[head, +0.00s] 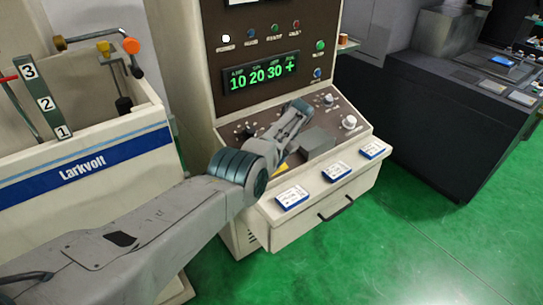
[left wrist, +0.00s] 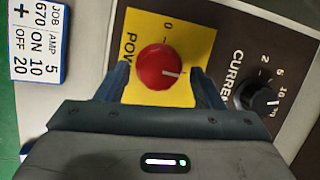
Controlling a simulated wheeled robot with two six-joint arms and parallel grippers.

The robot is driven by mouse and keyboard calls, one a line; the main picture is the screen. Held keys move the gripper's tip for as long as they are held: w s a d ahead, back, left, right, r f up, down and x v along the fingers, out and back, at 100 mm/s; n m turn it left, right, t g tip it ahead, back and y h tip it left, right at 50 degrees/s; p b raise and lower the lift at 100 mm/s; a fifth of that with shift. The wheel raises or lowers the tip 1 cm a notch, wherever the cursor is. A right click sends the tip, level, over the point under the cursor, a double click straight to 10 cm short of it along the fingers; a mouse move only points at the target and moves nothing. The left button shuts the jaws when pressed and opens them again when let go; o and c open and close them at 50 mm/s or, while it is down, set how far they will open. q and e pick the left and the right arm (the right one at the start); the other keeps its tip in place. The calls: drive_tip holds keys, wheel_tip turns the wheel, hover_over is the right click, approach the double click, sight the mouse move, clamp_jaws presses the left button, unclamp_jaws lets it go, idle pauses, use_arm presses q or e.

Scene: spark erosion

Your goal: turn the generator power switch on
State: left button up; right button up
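The power switch is a round red knob (left wrist: 160,68) on a yellow plate (left wrist: 188,45) in the left wrist view. Its white line points right in that picture, away from the 0 mark at the top. The rest of the scale is hidden. My left gripper (left wrist: 160,88) has one finger on each side of the knob, open, with yellow showing between. I cannot tell whether a finger touches it. In the head view a corner of the yellow plate (head: 281,169) shows beside my left arm; the knob is hidden there. My right gripper is not in view.
A black CURRENT knob (left wrist: 262,99) sits beside the yellow plate. Blue-edged cards (head: 292,197) lie along the ledge below the sloped panel. Above, a lit green display (head: 260,75) reads 10 20 30 +. A Larkvolt tank (head: 85,165) stands left; green floor is clear at right.

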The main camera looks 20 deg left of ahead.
use_arm(q)
drive_tip(key=shift+d+r, duration=0.1)
drive_tip(key=s+b+v, duration=0.1)
drive_tip(key=b+v, duration=0.2)
drive_tip(key=v, duration=0.7)
drive_tip(key=shift+w+r+b, duration=0.2)
drive_tip(key=shift+w+b, duration=0.15)
drive_tip(key=shift+w, duration=0.2)
drive_tip(key=shift+d, duration=0.1)
